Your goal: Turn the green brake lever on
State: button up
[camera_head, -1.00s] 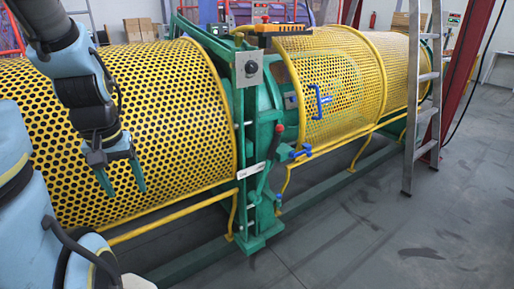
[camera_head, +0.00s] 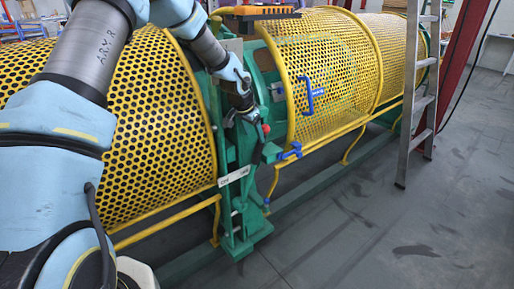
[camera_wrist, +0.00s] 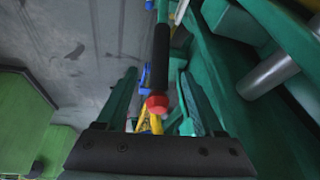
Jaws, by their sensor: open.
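The brake lever (camera_wrist: 161,55) has a black grip and a red end knob (camera_wrist: 157,102). In the wrist view it runs between the two green fingers of my gripper (camera_wrist: 157,76), which are open with a gap on both sides. In the head view the red knob (camera_head: 266,128) shows at the right of my gripper (camera_head: 247,124), in front of the green machine frame (camera_head: 234,185). The lever's lower part is partly hidden there, and so is its pivot.
Yellow perforated guards (camera_head: 145,130) flank the frame. Blue handles (camera_head: 308,92) sit on the right guard (camera_head: 330,70). An orange box (camera_head: 262,13) is above. A stepladder (camera_head: 416,110) stands at right. The grey floor (camera_head: 370,225) in front is clear.

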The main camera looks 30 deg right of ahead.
aim_at(258, 146)
jog(key=p+x, duration=0.1)
jog(key=x, duration=0.8)
jog(key=shift+w+f+p, duration=0.1)
jog(key=shift+f+p, duration=0.3)
jog(key=shift+c, duration=0.2)
grip_shut()
dwell(0.7)
